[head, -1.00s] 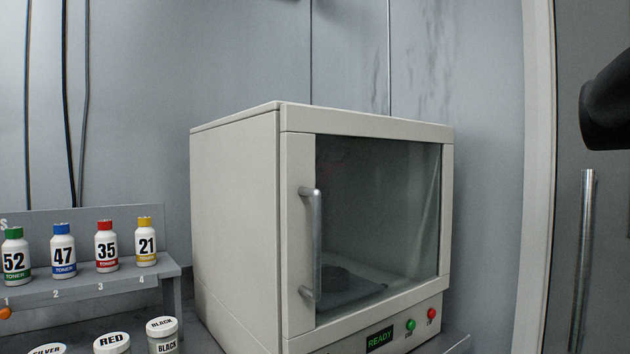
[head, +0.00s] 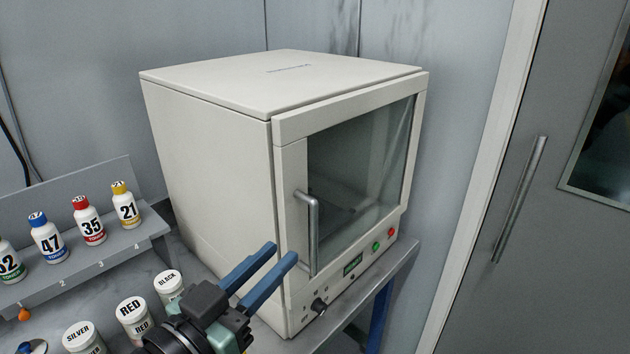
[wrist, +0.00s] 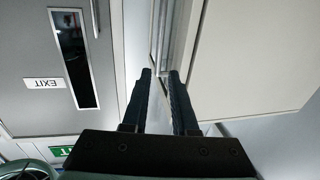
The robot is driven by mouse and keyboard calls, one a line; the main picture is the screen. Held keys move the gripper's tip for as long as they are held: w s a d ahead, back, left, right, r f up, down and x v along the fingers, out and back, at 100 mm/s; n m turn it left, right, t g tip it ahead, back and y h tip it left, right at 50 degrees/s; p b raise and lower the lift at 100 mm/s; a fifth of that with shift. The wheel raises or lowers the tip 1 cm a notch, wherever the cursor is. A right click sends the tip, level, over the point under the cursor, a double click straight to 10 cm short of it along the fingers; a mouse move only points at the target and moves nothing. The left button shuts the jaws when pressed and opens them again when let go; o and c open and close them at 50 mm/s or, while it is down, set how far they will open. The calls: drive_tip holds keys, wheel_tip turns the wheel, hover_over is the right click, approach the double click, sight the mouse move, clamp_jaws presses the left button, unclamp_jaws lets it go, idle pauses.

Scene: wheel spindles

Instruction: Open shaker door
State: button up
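The shaker is a cream box cabinet (head: 205,150) on a grey bench. Its glass-fronted door (head: 360,150) looks shut, with a vertical metal bar handle (head: 313,232) on the door's left side. My gripper (head: 282,252) has two blue fingers, open with a gap between them and nothing held. The tips are just left of and in front of the handle's lower part in the head view; I cannot tell whether they touch anything. In the wrist view, the fingers (wrist: 160,73) point toward the metal handle (wrist: 160,35), beside the pale cabinet (wrist: 250,55).
Toner bottles (head: 88,220) stand on a small shelf at left. Lidded jars, including RED (head: 133,318), stand on the bench close to my gripper. The bench (head: 412,255) ends right of the shaker. A grey room door (head: 545,250) with a bar handle is at far right.

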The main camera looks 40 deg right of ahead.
sight(315, 220)
drive_tip(key=p+x, duration=0.3)
drive_tip(key=x, duration=1)
drive_tip(key=shift+s, duration=0.1)
clamp_jaws()
idle(1.0)
